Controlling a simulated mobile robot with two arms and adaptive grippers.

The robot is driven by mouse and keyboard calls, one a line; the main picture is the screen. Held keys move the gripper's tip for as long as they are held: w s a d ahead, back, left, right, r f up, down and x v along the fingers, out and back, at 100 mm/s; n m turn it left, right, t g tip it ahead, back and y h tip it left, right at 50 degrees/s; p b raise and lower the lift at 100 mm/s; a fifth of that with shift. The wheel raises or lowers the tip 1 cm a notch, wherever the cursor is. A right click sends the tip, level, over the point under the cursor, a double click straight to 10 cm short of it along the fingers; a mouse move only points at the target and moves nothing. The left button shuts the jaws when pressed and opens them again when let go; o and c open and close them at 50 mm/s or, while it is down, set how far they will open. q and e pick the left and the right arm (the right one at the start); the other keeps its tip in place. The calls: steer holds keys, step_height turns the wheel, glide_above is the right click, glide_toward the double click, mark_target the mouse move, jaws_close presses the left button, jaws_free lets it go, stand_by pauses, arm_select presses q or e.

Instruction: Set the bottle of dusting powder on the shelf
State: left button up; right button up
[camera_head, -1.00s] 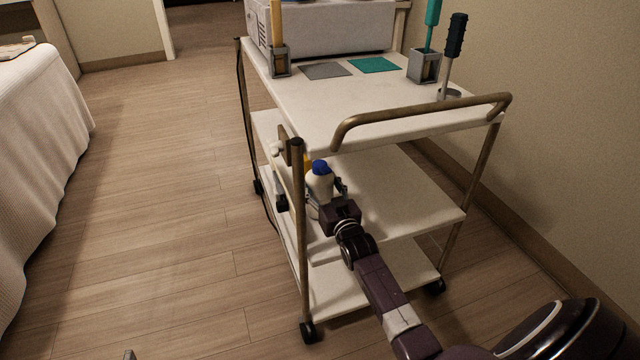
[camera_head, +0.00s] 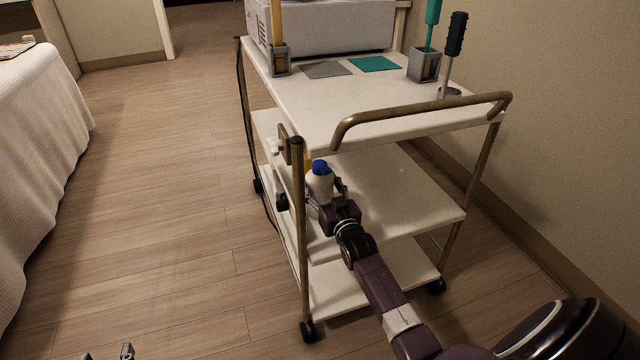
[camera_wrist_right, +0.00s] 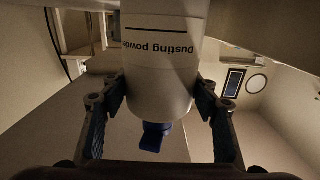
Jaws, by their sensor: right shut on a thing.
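The bottle of dusting powder (camera_head: 321,187), white with a blue cap, is upright at the left front of the cart's middle shelf (camera_head: 400,193). My right gripper (camera_head: 327,190) is shut on it, with one finger on each side. In the right wrist view the bottle (camera_wrist_right: 162,75) appears upside down, its label readable, between the fingers of the gripper (camera_wrist_right: 162,92). The bottle's base is hidden, so I cannot tell whether it touches the shelf. My left gripper (camera_head: 107,354) shows only its fingertips at the bottom edge, spread apart and empty.
The cart's top (camera_head: 400,100) overhangs the middle shelf, and a bronze post (camera_head: 299,240) stands just left of the bottle. A yellow item (camera_head: 308,160) is partly hidden behind it. The shelf's right part is clear. A handle rail (camera_head: 420,122) crosses the cart's near end.

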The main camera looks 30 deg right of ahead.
arm_select(q)
steer(key=shift+w+d+r, duration=0.1)
steer(key=shift+w+r, duration=0.1)
steer(key=shift+r, duration=0.25)
stand_by(0.4)
arm_select(e)
steer(key=o, duration=1.5)
steer(key=shift+c, duration=0.2)
steer(key=shift+o, duration=0.4)
steer(key=shift+f, duration=0.15)
arm_select(q)
steer(key=shift+f, duration=0.1)
